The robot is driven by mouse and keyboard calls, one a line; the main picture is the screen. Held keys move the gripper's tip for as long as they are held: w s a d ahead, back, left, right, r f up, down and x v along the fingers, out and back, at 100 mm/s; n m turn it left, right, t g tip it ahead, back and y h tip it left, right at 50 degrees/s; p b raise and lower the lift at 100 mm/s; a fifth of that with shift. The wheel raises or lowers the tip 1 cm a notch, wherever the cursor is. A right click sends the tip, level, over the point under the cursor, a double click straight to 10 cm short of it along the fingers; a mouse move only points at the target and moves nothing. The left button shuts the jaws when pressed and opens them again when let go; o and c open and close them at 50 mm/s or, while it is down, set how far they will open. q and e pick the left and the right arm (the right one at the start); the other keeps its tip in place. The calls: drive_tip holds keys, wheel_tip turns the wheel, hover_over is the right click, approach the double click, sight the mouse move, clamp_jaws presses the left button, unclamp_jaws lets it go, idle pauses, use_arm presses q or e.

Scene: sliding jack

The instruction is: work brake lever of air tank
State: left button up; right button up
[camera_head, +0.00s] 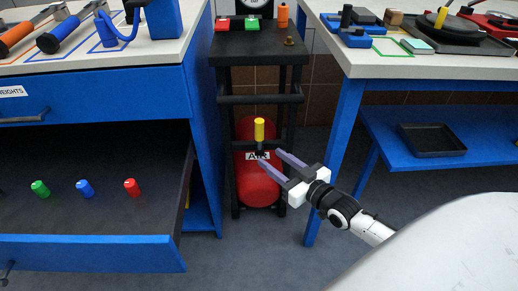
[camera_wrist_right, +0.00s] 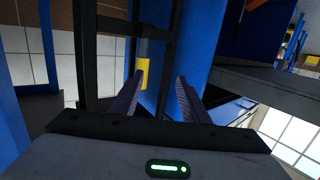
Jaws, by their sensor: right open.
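The red air tank (camera_head: 258,185) stands upright in a black frame, with an "AIR" label on its front. A lever with a yellow grip (camera_head: 259,128) stands upright at the tank's front, above the label. My right gripper (camera_head: 271,159) is open and empty. Its fingertips are in front of the tank, just below and right of the yellow grip in the head view. In the right wrist view, the yellow grip (camera_wrist_right: 142,72) shows beyond the fingertips (camera_wrist_right: 157,84), nearer the left finger. I cannot tell whether anything touches. My left gripper is not in view.
A black cart frame (camera_head: 260,99) surrounds the tank. The open blue drawer (camera_head: 80,254) holds green, blue and red weights at left. A blue-legged table (camera_head: 334,150) with a lower shelf stands close at right. The floor between is clear.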

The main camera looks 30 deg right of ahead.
sight(262, 132)
drive_tip(key=shift+t+h, duration=0.3)
drive_tip(key=shift+t, duration=0.3)
drive_tip(key=w+d+b, duration=0.1)
drive_tip(key=w, duration=0.2)
drive_tip(key=w+d+r+b, duration=0.1)
drive_tip(key=w+b, duration=0.1)
drive_tip(key=w, duration=0.2)
drive_tip(key=w+d+b, duration=0.1)
drive_tip(key=w, duration=0.3)
drive_tip(key=shift+r, duration=0.3)
drive_tip(key=shift+w+b, duration=0.3)
drive_tip(key=shift+w, duration=0.45)
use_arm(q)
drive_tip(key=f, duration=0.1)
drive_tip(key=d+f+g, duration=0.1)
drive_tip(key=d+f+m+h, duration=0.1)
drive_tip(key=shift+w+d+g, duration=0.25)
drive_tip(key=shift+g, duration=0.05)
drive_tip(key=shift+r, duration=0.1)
use_arm(e)
drive_tip(key=shift+c, duration=0.5)
clamp_jaws()
